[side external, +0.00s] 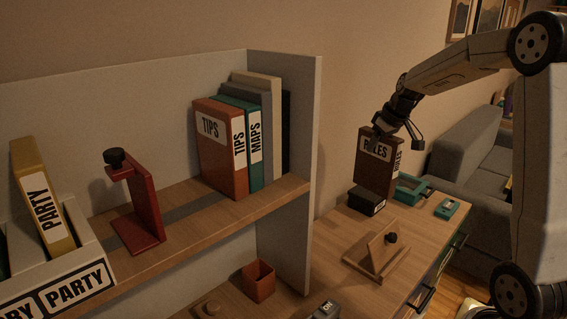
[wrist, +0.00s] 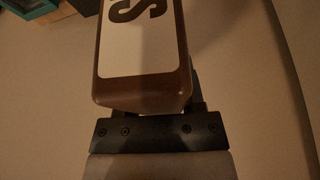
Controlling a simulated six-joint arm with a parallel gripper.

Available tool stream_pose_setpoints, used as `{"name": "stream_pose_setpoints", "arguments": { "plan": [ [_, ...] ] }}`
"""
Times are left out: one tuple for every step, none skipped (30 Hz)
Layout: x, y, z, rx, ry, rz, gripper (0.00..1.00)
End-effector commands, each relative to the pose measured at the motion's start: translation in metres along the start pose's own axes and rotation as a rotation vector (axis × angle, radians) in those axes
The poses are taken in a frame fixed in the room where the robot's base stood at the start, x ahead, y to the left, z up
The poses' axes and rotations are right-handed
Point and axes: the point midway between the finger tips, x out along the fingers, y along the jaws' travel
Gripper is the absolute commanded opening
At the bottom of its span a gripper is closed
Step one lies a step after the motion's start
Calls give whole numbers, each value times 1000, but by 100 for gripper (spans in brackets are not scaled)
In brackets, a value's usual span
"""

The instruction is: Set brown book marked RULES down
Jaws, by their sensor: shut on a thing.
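The brown book marked RULES (side external: 374,172) is upright in the side view, above the right part of the desk, just over or behind a small black box. My gripper (side external: 385,132) is shut on its top edge. In the wrist view the book (wrist: 140,88) shows its brown end and a white label with a large letter S. The gripper (wrist: 155,130) is below it there, its fingers mostly hidden by the book. Whether the book's bottom touches anything is hard to tell.
A wooden shelf (side external: 185,222) holds an orange TIPS book (side external: 220,155), a teal MAPS book (side external: 254,150), a red bookend (side external: 140,205) and a white PARTY box (side external: 70,275). On the desk are a black box (side external: 366,201), teal items (side external: 448,208) and a wooden stand (side external: 375,258).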

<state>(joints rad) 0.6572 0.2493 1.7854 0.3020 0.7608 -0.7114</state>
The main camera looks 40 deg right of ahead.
Motion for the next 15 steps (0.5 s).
{"name": "stream_pose_setpoints", "arguments": {
  "plan": [
    [-12, -14, -6, 0, 7, 5, 0],
    [-18, -21, -8, 5, 7, 7, 0],
    [-26, -30, -11, 11, 7, 10, 0],
    [-32, -38, -12, 16, 7, 12, 0],
    [-38, -45, -14, 22, 7, 14, 0],
    [-46, -54, -16, 29, 7, 17, 0],
    [-53, -61, -17, 35, 7, 19, 0],
    [-59, -68, -18, 39, 8, 22, 0],
    [-68, -78, -19, 47, 7, 24, 0],
    [-75, -85, -20, 52, 9, 27, 0],
    [-82, -92, -20, 58, 8, 29, 0],
    [-91, -101, -20, 65, 9, 33, 0],
    [-98, -108, -20, 71, 9, 35, 0],
    [-106, -114, -20, 76, 9, 38, 0],
    [-115, -124, -19, 85, 8, 40, 0]
  ]
}}
